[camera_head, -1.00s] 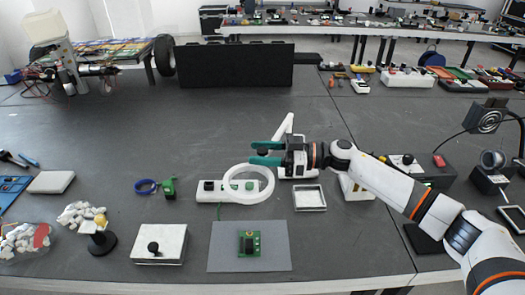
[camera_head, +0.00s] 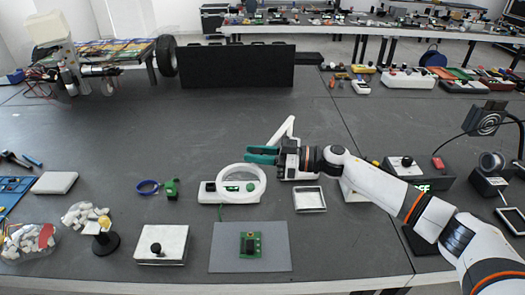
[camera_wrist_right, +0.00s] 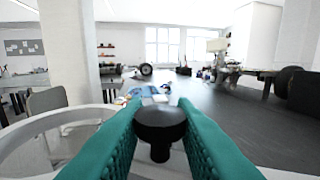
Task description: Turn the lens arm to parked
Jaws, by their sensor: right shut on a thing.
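The lens arm has a white ring (camera_head: 242,200) at its near end, over a white block with green parts (camera_head: 208,190). A white bar (camera_head: 283,129) slants up and away behind my right gripper. My right gripper (camera_head: 262,155) has teal fingers and sits at the ring's far edge. In the right wrist view its fingers are closed around a black knob (camera_wrist_right: 160,121), and the white ring (camera_wrist_right: 22,133) shows to the left. The joint between ring and bar is mostly hidden by the gripper. My left gripper is not in view.
A grey mat (camera_head: 225,260) with a green board (camera_head: 250,244) lies in front. A small white-rimmed tray (camera_head: 309,208) is right of the ring. A white box with a black knob (camera_head: 160,244) stands front left.

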